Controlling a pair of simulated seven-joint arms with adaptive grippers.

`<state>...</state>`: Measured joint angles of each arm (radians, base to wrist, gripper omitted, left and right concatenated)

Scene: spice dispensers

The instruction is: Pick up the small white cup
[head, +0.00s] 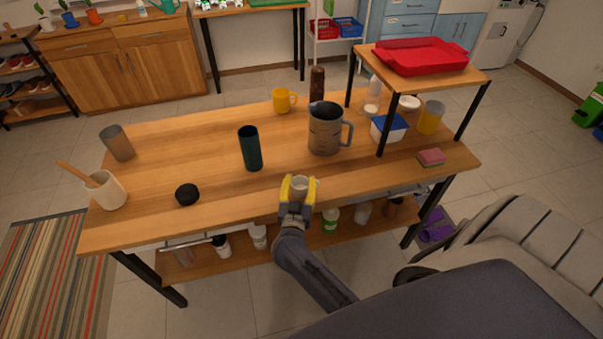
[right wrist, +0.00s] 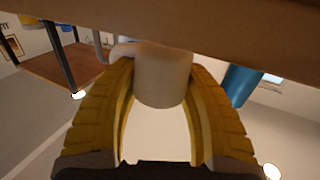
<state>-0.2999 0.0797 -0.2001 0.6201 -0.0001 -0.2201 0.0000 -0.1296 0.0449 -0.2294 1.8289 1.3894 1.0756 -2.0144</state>
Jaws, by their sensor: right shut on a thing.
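The small white cup (head: 299,187) is at the front edge of the wooden table, between the yellow fingers of my right gripper (head: 299,184). The gripper is shut on it. In the right wrist view the cup (right wrist: 163,75) sits between the two ribbed yellow fingers, with what looks like its handle on the left side. I cannot tell whether the cup touches the table or is slightly above it. My left gripper is not in view.
A dark teal tumbler (head: 250,150) and a large grey pitcher (head: 325,130) stand behind the cup. A black puck-like item (head: 187,194) lies to the left. A raised shelf with a red tray (head: 420,56) stands at the right, near a pink sponge (head: 431,157).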

